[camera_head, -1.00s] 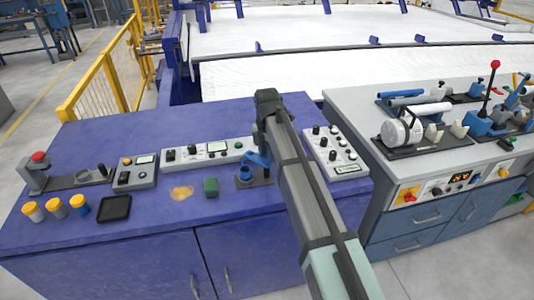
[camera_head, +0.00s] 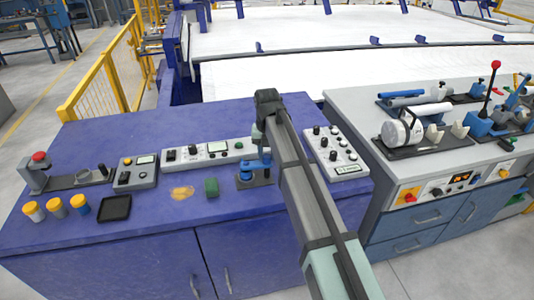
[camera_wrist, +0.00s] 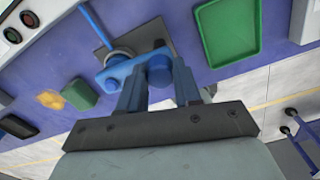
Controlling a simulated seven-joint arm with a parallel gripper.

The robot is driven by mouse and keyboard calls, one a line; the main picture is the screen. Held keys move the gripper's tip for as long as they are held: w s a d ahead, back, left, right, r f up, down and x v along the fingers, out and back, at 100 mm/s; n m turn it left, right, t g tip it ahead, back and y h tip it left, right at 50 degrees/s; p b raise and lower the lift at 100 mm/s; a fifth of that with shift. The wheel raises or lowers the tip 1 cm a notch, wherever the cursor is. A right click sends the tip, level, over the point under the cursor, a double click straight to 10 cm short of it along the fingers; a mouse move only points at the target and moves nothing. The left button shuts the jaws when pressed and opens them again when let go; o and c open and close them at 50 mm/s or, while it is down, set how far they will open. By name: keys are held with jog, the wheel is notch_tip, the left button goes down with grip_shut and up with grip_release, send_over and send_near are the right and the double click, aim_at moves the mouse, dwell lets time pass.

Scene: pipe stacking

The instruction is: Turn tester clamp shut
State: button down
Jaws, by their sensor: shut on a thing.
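The tester clamp (camera_head: 253,168) is blue and stands on a dark base plate on the blue bench, left of my arm. In the wrist view its flat blue arm (camera_wrist: 118,72) lies across a round grey and blue post. A blue cylindrical knob (camera_wrist: 160,75) is at the arm's near end. My gripper (camera_wrist: 158,84) is shut on this knob, with one blue finger on each side. In the head view my arm hides part of the clamp, and my fingertips cannot be made out clearly.
A green block (camera_head: 211,187), a yellow stain and a black tray (camera_head: 115,208) lie left of the clamp. Meter boxes (camera_head: 210,150) stand behind it. A knob panel (camera_head: 335,152) is right of my arm. A green tray (camera_wrist: 230,30) shows in the wrist view.

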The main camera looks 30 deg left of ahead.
jog(key=shift+n, duration=0.5)
jog(key=c, duration=0.8)
grip_release()
notch_tip(320, 180, up, 14)
jog(key=shift+f, duration=0.1)
dwell(0.4)
